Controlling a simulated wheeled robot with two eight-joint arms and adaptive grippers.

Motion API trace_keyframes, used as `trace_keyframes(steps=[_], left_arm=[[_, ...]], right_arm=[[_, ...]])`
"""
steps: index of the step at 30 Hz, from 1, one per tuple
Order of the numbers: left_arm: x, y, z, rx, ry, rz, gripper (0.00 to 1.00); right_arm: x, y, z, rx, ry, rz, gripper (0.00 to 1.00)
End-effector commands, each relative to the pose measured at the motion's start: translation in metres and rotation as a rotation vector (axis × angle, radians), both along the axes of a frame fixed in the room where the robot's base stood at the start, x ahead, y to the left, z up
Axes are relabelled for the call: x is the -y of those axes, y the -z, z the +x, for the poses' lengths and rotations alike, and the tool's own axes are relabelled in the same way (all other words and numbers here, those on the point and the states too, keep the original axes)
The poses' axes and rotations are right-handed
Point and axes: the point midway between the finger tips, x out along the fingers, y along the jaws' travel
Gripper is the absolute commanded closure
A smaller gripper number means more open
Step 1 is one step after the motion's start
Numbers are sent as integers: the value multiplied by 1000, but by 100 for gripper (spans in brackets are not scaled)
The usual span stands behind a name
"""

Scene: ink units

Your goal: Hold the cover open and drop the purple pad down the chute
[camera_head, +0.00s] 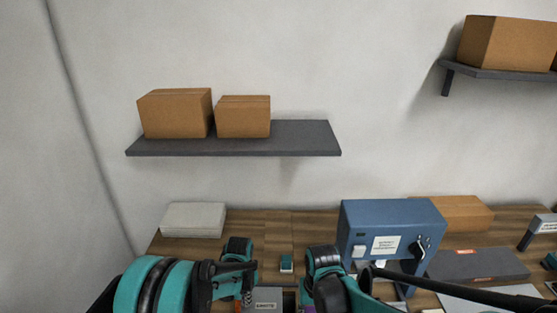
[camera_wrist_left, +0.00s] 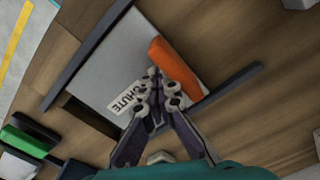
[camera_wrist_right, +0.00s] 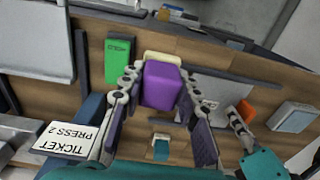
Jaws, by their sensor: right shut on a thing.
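The chute cover (camera_wrist_left: 112,72) is a grey plate marked CHUTE with an orange handle (camera_wrist_left: 168,58). A dark opening (camera_wrist_left: 90,118) shows beside the plate in the left wrist view. My left gripper (camera_wrist_left: 154,74) has its fingertips together against the orange handle; I see no object between them. In the head view the CHUTE label (camera_head: 265,305) is at the bottom edge, near my left gripper (camera_head: 247,290). My right gripper (camera_wrist_right: 160,72) is shut on the purple pad (camera_wrist_right: 162,86) and holds it above the table. Only a sliver of purple shows in the head view.
A blue ticket press (camera_head: 385,225) stands right of centre on the wooden table. A small teal item (camera_head: 286,264) sits mid-table. A pale stack (camera_head: 193,219) is at the back left. Shelves with cardboard boxes (camera_head: 175,113) hang above.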

Motion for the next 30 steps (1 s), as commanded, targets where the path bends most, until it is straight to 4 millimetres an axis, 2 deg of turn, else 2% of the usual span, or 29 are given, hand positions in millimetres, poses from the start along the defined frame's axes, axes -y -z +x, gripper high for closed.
trace_keyframes(steps=[30], left_arm=[[-60,0,0,1,-2,1,100]], right_arm=[[0,0,0,0,0,0,100]])
